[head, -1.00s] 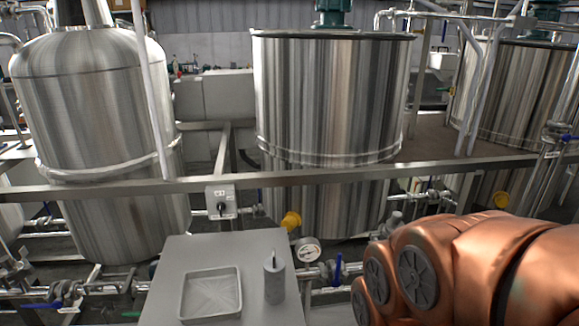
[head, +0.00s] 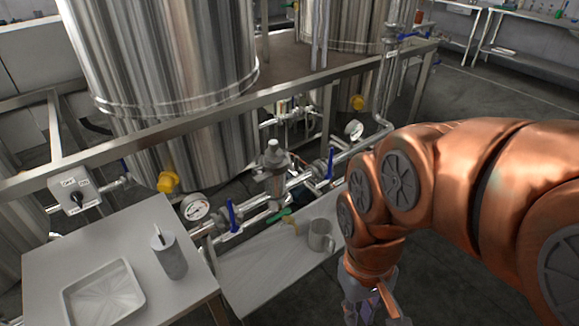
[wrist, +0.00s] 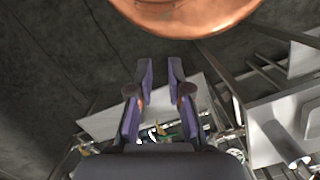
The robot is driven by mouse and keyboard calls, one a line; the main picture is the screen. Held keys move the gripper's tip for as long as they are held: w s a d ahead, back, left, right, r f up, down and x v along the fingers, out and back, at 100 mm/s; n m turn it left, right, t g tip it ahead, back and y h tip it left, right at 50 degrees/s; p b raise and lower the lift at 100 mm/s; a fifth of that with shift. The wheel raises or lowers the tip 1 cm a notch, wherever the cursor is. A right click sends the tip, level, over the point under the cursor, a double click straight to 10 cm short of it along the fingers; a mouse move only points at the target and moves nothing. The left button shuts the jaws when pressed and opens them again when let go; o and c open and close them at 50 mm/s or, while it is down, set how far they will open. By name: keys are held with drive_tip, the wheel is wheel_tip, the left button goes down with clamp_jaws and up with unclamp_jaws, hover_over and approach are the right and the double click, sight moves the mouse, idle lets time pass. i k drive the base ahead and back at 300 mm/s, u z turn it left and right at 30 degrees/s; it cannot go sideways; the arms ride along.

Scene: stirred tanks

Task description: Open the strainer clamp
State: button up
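The strainer (head: 273,168) appears to be the upright metal body on the pipe run in the middle of the head view, with a knob-like top. Its clamp is too small to make out clearly. My gripper (wrist: 161,78) is open and empty in the wrist view, its two purple fingers apart with a gap between them. In the head view my gripper (head: 372,302) hangs at the bottom edge, right of and nearer than the strainer, with its fingertips cut off or unclear. It is well apart from the strainer.
A pressure gauge (head: 195,207) and a blue valve handle (head: 232,214) sit left of the strainer. A low bench (head: 270,262) below holds a grey mug (head: 320,236). A table (head: 50,262) with a white tray (head: 104,293) stands left.

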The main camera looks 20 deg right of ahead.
sight(280, 169)
drive_tip(key=k, duration=0.5)
drive_tip(key=u, duration=1.05)
drive_tip(key=i, duration=0.7)
drive_tip(key=z, duration=0.75)
